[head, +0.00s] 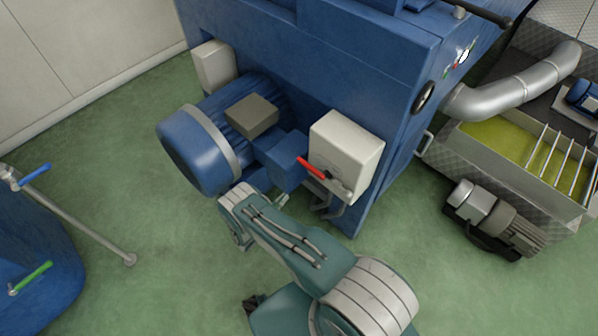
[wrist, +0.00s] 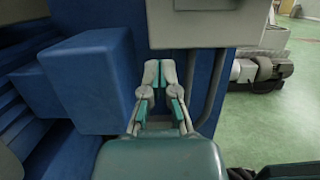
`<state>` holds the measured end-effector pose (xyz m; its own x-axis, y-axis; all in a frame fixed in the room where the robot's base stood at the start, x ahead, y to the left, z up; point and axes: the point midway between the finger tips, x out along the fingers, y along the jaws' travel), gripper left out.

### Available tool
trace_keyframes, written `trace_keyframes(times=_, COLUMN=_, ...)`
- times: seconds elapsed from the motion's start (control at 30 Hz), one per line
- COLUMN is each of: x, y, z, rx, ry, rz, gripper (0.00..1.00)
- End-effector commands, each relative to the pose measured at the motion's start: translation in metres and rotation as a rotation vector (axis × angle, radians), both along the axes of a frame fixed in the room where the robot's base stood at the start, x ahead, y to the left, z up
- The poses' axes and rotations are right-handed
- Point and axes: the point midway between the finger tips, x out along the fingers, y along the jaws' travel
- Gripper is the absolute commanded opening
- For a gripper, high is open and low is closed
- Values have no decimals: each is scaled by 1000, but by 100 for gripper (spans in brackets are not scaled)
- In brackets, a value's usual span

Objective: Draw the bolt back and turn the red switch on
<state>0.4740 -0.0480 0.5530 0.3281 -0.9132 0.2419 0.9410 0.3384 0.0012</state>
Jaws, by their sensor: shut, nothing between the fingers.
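The red switch (head: 312,167) is a red lever on the front of a pale grey box (head: 346,152) on the blue machine. It slants up to the left. A small pale grey metal piece (head: 341,189) at the box's lower front may be the bolt; I cannot tell its position. The box's lower part shows at the top of the wrist view (wrist: 192,28); the lever and bolt are not visible there. My gripper (wrist: 159,72) is shut and empty, below the box, in front of the blue panel. In the head view I cannot make it out.
A blue motor (head: 197,145) with a terminal box stands left of the switch box; a blue block (wrist: 88,80) is close left of my gripper. Grey conduits (wrist: 216,88) run down on its right.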

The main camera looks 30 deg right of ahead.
Motion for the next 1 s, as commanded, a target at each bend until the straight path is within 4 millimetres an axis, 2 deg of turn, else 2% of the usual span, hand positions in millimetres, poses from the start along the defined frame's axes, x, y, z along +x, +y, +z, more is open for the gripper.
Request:
trace_keyframes(times=0.33, x=-1, y=0, z=-1, rx=-3, ry=2, rz=3, gripper=0)
trace_keyframes(times=0.47, x=2, y=-7, z=1, rx=-3, ry=1, rz=0, gripper=0)
trace_keyframes(times=1.0, x=33, y=-95, z=25, rx=-2, ry=1, rz=-1, gripper=0)
